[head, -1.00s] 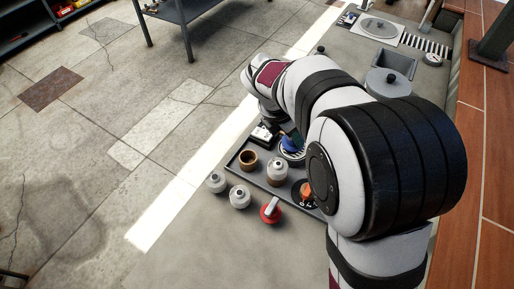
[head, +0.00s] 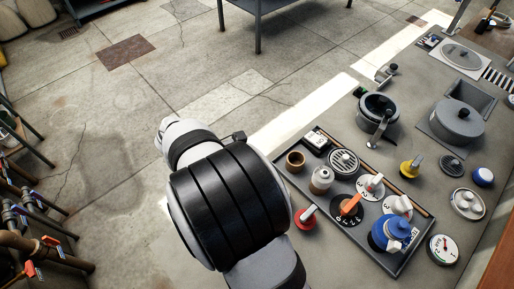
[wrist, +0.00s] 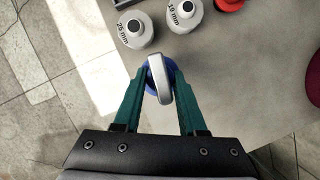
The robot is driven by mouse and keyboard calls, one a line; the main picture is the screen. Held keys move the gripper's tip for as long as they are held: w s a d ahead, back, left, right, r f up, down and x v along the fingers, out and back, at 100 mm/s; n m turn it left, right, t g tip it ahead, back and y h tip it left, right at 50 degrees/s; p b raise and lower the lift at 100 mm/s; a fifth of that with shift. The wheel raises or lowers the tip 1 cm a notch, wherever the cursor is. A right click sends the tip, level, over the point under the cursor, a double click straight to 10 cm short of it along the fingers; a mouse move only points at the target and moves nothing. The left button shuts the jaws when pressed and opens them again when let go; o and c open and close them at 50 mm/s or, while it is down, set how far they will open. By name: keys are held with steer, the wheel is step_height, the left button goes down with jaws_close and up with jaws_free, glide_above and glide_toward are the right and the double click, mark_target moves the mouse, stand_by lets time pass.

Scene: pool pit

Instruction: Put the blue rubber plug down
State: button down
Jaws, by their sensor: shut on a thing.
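The blue rubber plug (wrist: 150,87), with a grey loop handle (wrist: 159,78) on top, is between the green fingers of my gripper (wrist: 160,82) in the wrist view. The fingers are shut on it from both sides. It is over the bare grey bench top (wrist: 225,95), close to the bench's left edge. I cannot tell whether its underside touches the bench. In the head view my own arm hides the gripper and the plug.
A red object (wrist: 229,4) is at the top. The dark tray (head: 408,262) holds knobs and a grate (head: 343,163).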

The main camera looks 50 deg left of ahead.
steer(key=shift+s+a+f, duration=0.3)
steer(key=shift+a+f, duration=0.05)
steer(key=shift+f, duration=1.95)
steer(key=shift+f, duration=0.1)
steer(key=shift+c, duration=2.3)
jaws_free()
